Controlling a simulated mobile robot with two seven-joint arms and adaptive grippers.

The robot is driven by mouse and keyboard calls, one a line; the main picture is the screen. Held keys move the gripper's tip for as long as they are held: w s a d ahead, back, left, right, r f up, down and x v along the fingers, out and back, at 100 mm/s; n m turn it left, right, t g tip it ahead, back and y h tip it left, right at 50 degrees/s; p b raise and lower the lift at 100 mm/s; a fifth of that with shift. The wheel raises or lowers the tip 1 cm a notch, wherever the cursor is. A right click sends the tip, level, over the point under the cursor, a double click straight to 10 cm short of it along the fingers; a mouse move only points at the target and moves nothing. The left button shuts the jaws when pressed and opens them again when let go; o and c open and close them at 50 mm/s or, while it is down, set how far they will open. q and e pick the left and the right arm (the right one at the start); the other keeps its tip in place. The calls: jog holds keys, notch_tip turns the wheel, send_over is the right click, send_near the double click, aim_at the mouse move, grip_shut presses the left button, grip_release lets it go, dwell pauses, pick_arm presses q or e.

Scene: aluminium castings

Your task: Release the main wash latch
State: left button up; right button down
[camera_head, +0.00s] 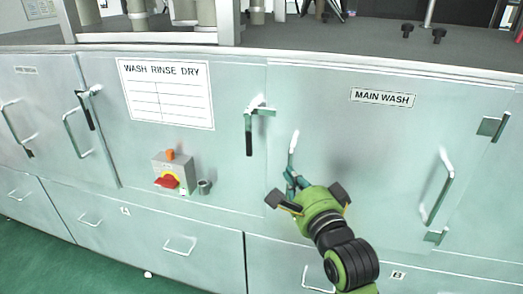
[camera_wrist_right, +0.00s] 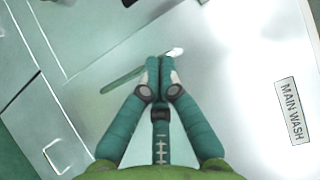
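The main wash door (camera_head: 345,140) is pale green and carries a MAIN WASH label (camera_head: 382,97), also in the right wrist view (camera_wrist_right: 292,110). At its left edge sits a latch with a dark lever (camera_head: 249,135) hanging straight down; the door looks closed. My right gripper (camera_head: 289,177) is right of and below this lever, apart from it. In the right wrist view its fingertips (camera_wrist_right: 160,75) are together, with nothing visible between them. A bar-shaped pull handle (camera_wrist_right: 125,80) passes behind them; its upper part shows in the head view (camera_head: 293,143). Contact is unclear. My left gripper is out of view.
A grey switch box (camera_head: 172,170) with a red part and a small cup (camera_head: 204,187) stick out left of the latch. Another bar handle (camera_head: 439,187) stands out at the right. A drawer pull (camera_head: 318,279) is below. The door's middle is clear.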

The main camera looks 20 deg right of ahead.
jog(key=shift+w, duration=0.15)
jog(key=w+a+p, duration=0.2)
jog(key=w+p, duration=0.2)
jog(key=w, duration=0.8)
jog(key=shift+w+a+p, duration=0.3)
jog(key=shift+a, duration=0.1)
jog(key=shift+f, duration=0.1)
